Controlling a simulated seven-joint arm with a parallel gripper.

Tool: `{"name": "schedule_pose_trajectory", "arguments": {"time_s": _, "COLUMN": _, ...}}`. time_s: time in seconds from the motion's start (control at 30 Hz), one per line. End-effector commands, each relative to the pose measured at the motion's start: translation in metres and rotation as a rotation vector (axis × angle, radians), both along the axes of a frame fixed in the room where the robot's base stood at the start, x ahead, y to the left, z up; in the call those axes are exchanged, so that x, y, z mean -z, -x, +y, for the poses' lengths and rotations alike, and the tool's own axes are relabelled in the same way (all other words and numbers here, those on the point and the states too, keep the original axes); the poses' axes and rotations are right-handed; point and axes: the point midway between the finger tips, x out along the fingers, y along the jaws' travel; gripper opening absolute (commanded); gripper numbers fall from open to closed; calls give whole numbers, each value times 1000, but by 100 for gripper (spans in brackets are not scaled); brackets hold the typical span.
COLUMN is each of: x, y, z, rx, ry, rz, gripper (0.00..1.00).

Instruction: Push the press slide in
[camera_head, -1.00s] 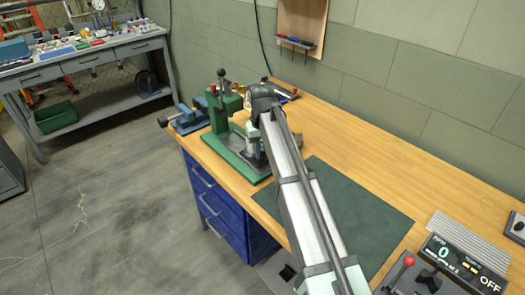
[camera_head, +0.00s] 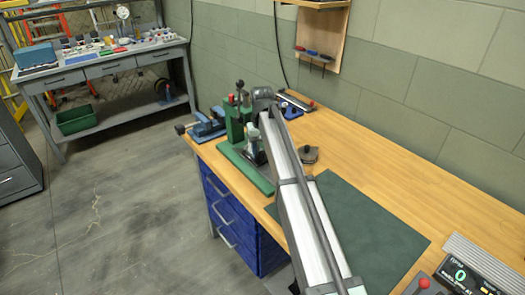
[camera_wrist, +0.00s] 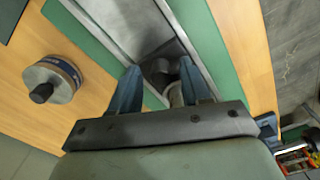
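The green press (camera_head: 236,120) stands on its green base (camera_head: 262,184) near the bench's left edge. In the wrist view, a grey metal slide track (camera_wrist: 130,25) runs along the green base (camera_wrist: 228,80). My gripper (camera_wrist: 159,68) is over this track with its two blue-grey fingers spread apart. A pale round part (camera_wrist: 175,97) shows between them, nearer the right finger; I cannot tell if they touch. In the head view, my arm hides the gripper and part of the press.
A round grey piece with a black knob (camera_wrist: 41,92) stands on the bench beside the base; it also shows in the head view (camera_head: 307,155). A blue vise (camera_head: 207,127) sits left of the press. A dark green mat (camera_head: 365,225) lies right of my arm.

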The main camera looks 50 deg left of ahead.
Motion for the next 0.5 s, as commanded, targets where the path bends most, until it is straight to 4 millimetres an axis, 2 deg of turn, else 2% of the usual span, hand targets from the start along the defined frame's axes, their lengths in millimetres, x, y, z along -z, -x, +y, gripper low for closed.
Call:
{"name": "schedule_pose_trajectory", "arguments": {"time_s": 0.27, "x": -1, "y": 0, "z": 0, "rx": 0, "ry": 0, "rz": 0, "gripper": 48}}
{"name": "schedule_pose_trajectory", "arguments": {"time_s": 0.37, "x": -7, "y": 0, "z": 0, "rx": 0, "ry": 0, "rz": 0, "gripper": 48}}
{"name": "schedule_pose_trajectory", "arguments": {"time_s": 0.5, "x": -25, "y": 0, "z": 1, "rx": 0, "ry": -2, "rz": -1, "gripper": 48}}
